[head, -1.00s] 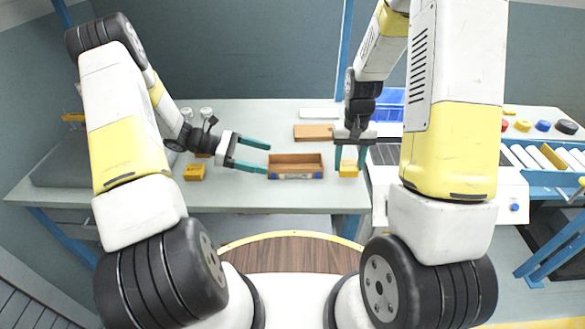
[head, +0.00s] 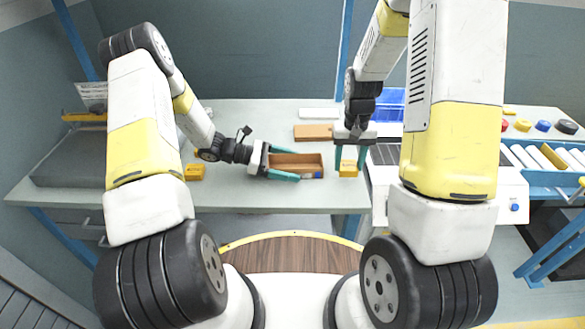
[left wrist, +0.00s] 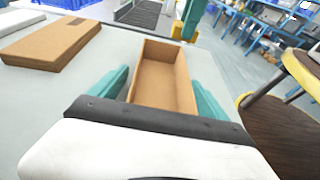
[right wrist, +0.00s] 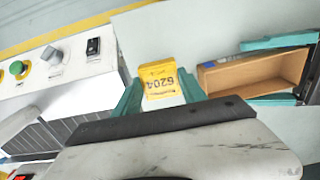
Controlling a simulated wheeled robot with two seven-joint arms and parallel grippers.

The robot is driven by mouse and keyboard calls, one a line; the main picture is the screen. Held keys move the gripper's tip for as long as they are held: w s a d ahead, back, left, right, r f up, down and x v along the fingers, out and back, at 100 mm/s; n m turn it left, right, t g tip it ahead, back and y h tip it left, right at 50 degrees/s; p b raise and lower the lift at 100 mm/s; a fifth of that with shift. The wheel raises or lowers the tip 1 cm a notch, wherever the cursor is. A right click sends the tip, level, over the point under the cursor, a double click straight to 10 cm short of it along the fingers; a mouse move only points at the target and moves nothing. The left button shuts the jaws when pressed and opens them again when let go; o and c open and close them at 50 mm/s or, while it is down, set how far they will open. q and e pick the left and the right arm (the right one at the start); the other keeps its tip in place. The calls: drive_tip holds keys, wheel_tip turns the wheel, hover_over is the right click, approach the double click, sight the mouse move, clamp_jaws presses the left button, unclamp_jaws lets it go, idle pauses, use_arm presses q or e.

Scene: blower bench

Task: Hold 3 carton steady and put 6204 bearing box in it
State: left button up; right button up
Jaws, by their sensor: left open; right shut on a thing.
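The open brown carton (head: 298,161) stands on the bench, and it looks empty in the left wrist view (left wrist: 163,78). My left gripper (head: 285,164) is open, with its teal fingers along the two long sides of the carton at its left end. I cannot tell whether they touch it. The yellow 6204 bearing box (head: 348,168) is between the fingers of my right gripper (head: 350,160), just right of the carton. In the right wrist view the box (right wrist: 159,84) shows its 6204 label. My right gripper is shut on it.
Another yellow box (head: 194,172) sits on the bench at left. A flat brown carton (head: 313,132) lies behind the open one. A blue bin (head: 389,104) stands at the back right. A white panel with knobs and a switch (right wrist: 55,62) is beside my right gripper.

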use_arm(q)
drive_tip(key=shift+d, duration=0.15)
drive_tip(key=c, duration=1)
use_arm(e)
approach(295, 161)
drive_tip(key=s+r, duration=0.2)
drive_tip(key=s, duration=0.1)
drive_tip(key=shift+s+r, duration=0.1)
drive_tip(key=shift+s, duration=0.1)
drive_tip(key=shift+f, duration=4.55)
